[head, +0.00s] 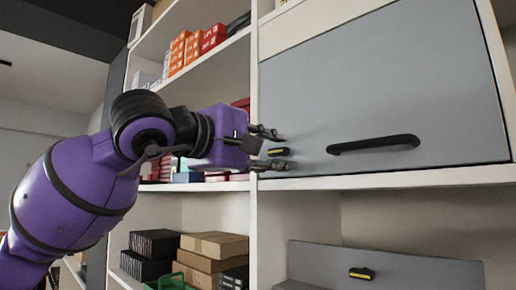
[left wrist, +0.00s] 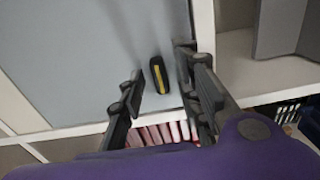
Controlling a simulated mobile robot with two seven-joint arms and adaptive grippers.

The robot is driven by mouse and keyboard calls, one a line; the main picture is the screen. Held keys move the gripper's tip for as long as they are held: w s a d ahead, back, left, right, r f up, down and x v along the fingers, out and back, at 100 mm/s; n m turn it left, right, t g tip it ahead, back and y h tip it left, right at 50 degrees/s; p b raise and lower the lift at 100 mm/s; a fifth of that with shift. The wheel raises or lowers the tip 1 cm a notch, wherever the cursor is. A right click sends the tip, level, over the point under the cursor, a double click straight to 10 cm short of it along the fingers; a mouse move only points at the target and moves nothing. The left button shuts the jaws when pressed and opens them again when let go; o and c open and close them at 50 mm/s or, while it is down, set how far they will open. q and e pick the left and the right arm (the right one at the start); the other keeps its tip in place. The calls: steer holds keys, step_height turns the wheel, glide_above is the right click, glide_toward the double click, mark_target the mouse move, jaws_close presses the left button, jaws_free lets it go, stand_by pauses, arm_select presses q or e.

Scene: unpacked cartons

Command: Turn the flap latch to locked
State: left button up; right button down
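The grey flap (head: 390,80) is closed on the upper shelf compartment and has a black bar handle (head: 373,144). Its latch (head: 279,151), a small black knob with a yellow stripe, sits at the flap's lower left corner. In the head view the latch lies roughly level. My left gripper (head: 275,148) is at the latch with its fingers pointing to the flap. In the left wrist view the open fingers (left wrist: 161,60) stand on either side of the latch (left wrist: 159,75), with a visible gap on both sides. My right gripper is in neither view.
A lower grey panel (head: 420,268) with a similar yellow-striped latch (head: 361,273) is below. A white upright (head: 253,215) stands close to my left gripper. Shelves to the left hold orange boxes (head: 180,52), brown cartons (head: 213,246) and a green crate (head: 168,283).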

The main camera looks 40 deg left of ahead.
arm_select(q)
steer(key=s+a, duration=0.1)
steer(key=s, duration=1)
steer(key=shift+s, duration=0.3)
